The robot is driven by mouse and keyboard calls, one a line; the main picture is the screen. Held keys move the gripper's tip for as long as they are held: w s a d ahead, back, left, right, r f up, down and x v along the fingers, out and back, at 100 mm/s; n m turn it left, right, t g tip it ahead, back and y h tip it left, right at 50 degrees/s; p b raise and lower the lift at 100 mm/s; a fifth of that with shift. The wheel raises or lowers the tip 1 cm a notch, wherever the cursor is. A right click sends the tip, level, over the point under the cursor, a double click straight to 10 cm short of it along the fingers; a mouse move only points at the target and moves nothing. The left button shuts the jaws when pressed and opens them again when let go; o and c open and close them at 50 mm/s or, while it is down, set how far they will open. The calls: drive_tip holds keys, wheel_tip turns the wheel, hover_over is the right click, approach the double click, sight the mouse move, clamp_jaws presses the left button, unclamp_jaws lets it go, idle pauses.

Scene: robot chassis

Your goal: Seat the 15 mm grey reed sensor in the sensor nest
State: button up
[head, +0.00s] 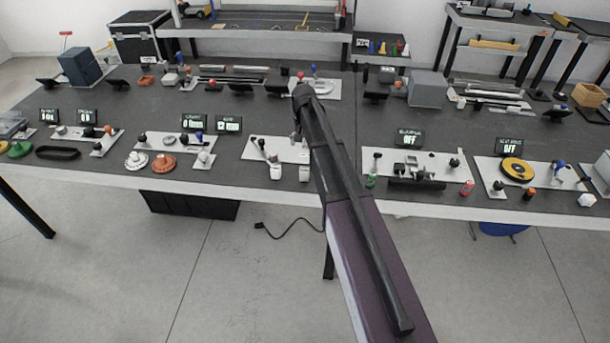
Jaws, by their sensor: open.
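My arm reaches from the lower right up over the middle of the long bench. Its end, my gripper (297,137), shows only as a small part beside the dark arm link, over the white plate (262,150) at the bench's front; it is open. The arm hides part of this plate. Small white and dark fixtures stand on the plate, and two small white blocks (276,172) sit at its front edge. I cannot tell which small part is the grey reed sensor or which fixture is the sensor nest.
Right of my arm, another white plate (376,158) carries dark fixtures, with a display reading OFF (408,141) behind it. A yellow disc (516,169) lies farther right. Orange and white flanged parts (163,163) lie left. A grey box (427,89) stands behind. Dark bench top is bare between stations.

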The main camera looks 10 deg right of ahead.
sight(304, 169)
drive_tip(key=shift+f+b, duration=4.05)
drive_tip(key=shift+f, duration=0.15)
drive_tip(key=shift+f, duration=0.1)
drive_tip(key=shift+d+f+b, duration=0.1)
drive_tip(key=shift+f+b, duration=2.4)
drive_tip(key=shift+b, duration=0.1)
drive_tip(key=c, duration=1.2)
